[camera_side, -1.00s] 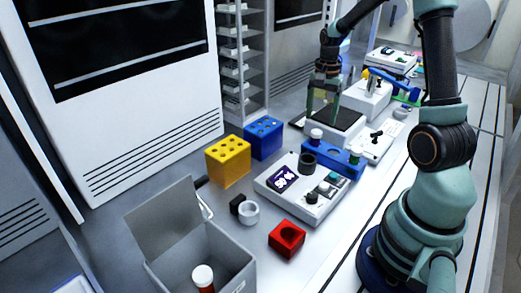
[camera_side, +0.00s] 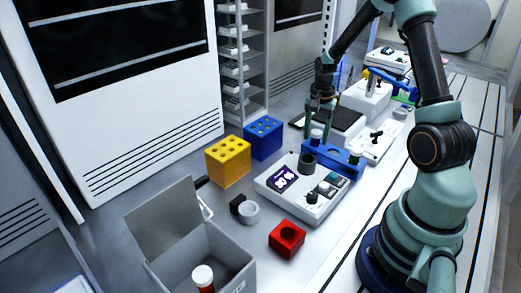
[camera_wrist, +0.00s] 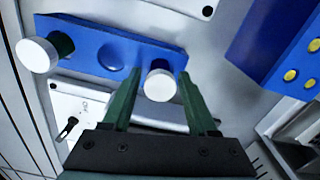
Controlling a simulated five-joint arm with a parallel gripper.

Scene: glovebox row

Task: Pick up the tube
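A blue rack (camera_side: 338,158) holds two upright tubes with white caps. The left tube (camera_side: 316,135) is directly below my gripper (camera_side: 319,127). In the wrist view its white cap (camera_wrist: 160,86) lies between my two green fingertips (camera_wrist: 157,78), with a gap on each side. My gripper is open and empty, pointing down. The cap hides most of the tube body.
A white device (camera_side: 300,205) with a dark cup stands in front of the rack. A yellow block (camera_side: 228,160) and a blue block (camera_side: 263,138) stand left. A grey open bin (camera_side: 225,248) holds a white-capped red tube (camera_side: 203,277). A red block (camera_side: 287,239) is near.

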